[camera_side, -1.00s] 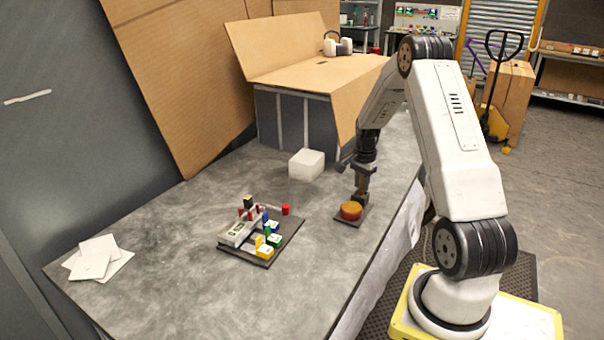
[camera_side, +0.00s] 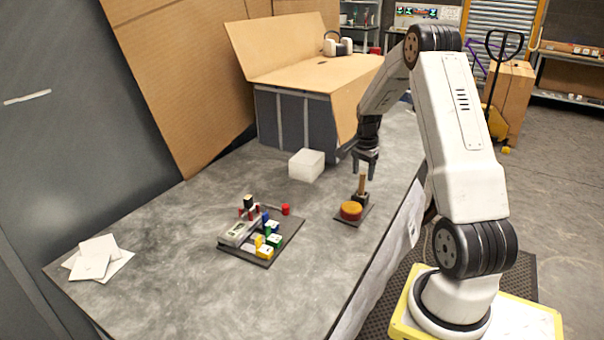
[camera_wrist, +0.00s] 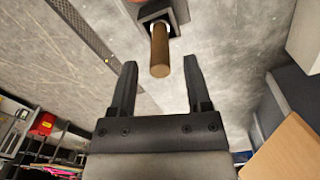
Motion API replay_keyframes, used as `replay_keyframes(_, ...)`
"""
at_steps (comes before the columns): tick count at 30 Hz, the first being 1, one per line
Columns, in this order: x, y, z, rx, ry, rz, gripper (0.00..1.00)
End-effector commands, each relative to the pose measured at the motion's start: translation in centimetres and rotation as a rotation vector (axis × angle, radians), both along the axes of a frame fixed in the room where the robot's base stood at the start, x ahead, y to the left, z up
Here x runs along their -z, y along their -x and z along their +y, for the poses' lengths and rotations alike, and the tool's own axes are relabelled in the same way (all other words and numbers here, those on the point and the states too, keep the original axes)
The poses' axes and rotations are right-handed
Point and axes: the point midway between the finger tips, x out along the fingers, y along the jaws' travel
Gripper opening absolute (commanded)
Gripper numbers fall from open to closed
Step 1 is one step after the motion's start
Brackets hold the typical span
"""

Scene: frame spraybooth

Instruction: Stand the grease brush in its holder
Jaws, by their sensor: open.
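The grease brush (camera_side: 362,184) stands upright with its wooden handle up, its lower end inside the dark square holder (camera_side: 361,198). In the wrist view the round handle (camera_wrist: 159,52) rises from the holder (camera_wrist: 166,14), just beyond the fingertips. My gripper (camera_side: 366,172) is open and empty, above and slightly to the side of the handle top. In the wrist view the two fingers of my gripper (camera_wrist: 160,75) are spread wide, with the handle end between and ahead of them. The brush's lower end is hidden in the holder.
An orange-topped round tin (camera_side: 351,210) sits on the same dark plate in front of the holder. A white block (camera_side: 306,165) stands behind left. A dark board (camera_side: 290,232) with several coloured pieces lies left. Table between them is clear.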

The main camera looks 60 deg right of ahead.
Motion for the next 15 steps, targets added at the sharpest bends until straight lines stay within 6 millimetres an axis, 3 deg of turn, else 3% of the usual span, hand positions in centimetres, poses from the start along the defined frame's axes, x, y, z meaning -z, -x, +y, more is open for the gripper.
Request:
replay_keyframes(9,-5.3,-0.1,0.0,-0.001,0.002,-0.003,0.63)
replay_keyframes(15,-7.4,-0.1,0.1,-0.001,0.002,-0.003,0.63)
